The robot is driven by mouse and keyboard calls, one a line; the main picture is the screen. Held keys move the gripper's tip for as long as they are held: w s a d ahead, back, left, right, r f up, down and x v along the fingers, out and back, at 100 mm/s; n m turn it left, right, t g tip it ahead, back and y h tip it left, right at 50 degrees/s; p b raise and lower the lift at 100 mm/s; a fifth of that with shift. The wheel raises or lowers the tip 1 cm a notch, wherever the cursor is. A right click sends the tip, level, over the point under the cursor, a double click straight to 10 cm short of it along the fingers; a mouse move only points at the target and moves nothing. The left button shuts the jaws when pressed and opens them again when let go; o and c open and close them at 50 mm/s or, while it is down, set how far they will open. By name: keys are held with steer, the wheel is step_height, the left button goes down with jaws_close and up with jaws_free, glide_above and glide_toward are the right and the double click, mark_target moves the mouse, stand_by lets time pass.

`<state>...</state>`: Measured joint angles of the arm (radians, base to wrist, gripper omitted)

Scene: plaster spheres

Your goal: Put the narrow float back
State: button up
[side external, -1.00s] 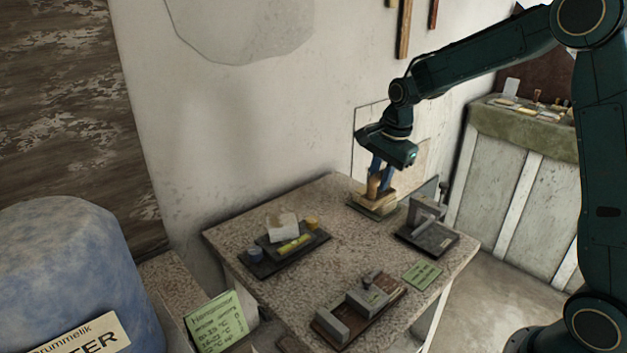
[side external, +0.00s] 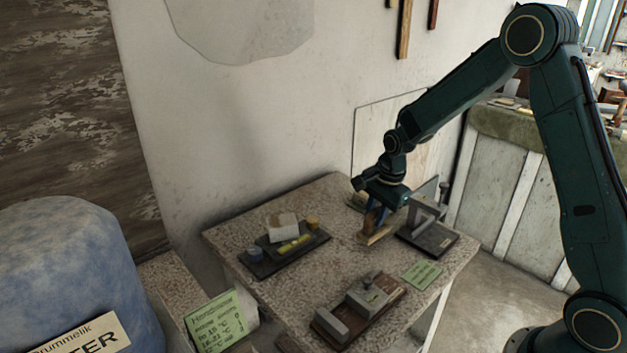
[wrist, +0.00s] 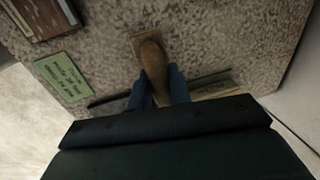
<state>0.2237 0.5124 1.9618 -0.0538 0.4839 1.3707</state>
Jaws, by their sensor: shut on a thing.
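The narrow float (side external: 374,237) is a small wooden board with a brown handle. My gripper (side external: 376,218) is shut on its handle, between blue fingers, over the right back part of the table. I cannot tell how far the float is above the tabletop. The wrist view shows the handle (wrist: 153,60) between the fingers, with part of the board beyond it. A brown wooden rack (side external: 392,307) with grey blocks on it lies at the table's front. Its corner also shows at the upper left of the wrist view (wrist: 40,18).
A dark stand (side external: 428,240) with an upright grey piece is close to the right of my gripper. A green card (side external: 422,274) lies between stand and rack. A black tray (side external: 262,269) with a white block and yellow pieces is at left. The table's middle (side external: 325,262) is clear.

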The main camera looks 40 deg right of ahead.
steer(key=shift+f, duration=1.15)
steer(key=shift+f, duration=0.15)
steer(key=o, duration=0.9)
steer(key=r, duration=0.4)
steer(key=s+r, duration=0.1)
steer(key=r, duration=0.3)
steer(key=s+r, duration=0.1)
steer(key=r, duration=0.3)
steer(key=shift+s+r, duration=0.1)
steer(key=shift+s, duration=0.05)
